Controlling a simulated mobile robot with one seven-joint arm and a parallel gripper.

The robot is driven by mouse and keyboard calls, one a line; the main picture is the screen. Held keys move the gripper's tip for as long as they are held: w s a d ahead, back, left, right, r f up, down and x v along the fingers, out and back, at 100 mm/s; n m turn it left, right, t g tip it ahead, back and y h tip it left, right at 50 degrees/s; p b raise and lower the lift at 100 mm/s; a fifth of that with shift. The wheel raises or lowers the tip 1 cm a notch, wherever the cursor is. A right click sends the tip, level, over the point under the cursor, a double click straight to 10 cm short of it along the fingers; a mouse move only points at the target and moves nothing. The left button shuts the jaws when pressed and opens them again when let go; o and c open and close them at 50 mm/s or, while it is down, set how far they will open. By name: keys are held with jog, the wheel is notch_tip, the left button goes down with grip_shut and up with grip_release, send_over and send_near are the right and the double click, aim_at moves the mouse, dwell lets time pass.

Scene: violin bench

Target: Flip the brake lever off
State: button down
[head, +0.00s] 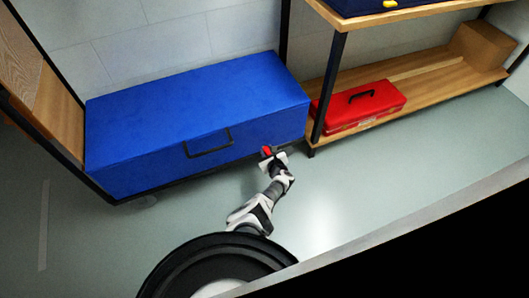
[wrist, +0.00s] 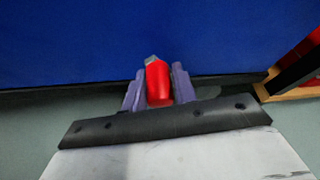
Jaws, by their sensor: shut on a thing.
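A red lever-like piece (wrist: 158,84) with a grey tip sits between the two purple-grey fingers of my gripper (wrist: 159,92) in the wrist view. The fingers are shut on it. In the head view the red piece (head: 266,151) shows small at the end of my gripper (head: 270,156), close to the lower front edge of a large blue chest (head: 190,115), right of its middle. I take the red piece for the brake lever; its base and how it joins the chest are hidden.
The blue chest has a black handle (head: 209,143) on its front. To the right stands a wooden shelf (head: 430,77) with black posts, bearing a red toolbox (head: 360,105) and a cardboard box (head: 490,50). The grey floor (head: 400,175) in front is clear.

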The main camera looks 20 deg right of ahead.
jog(key=shift+d+r+m+y+b, duration=0.25)
jog(key=shift+d+m+y+b, duration=0.3)
jog(key=shift+d+m, duration=0.25)
jog(key=shift+d+r+m+y+b, duration=0.3)
jog(key=shift+d+m+y+b, duration=0.25)
jog(key=shift+d, duration=0.3)
jog(key=shift+d+r+m+y+b, duration=0.25)
jog(key=shift+d+m+y+b, duration=0.25)
jog(key=shift+d+m, duration=0.3)
jog(key=shift+w+d, duration=0.1)
jog(key=shift+d, duration=0.1)
jog(key=c, duration=1.3)
grip_release()
jog(key=shift+o, duration=0.7)
jog(key=shift+r, duration=0.1)
jog(key=p+v, duration=0.9)
jog(key=v, duration=0.4)
jog(key=shift+s, duration=0.35)
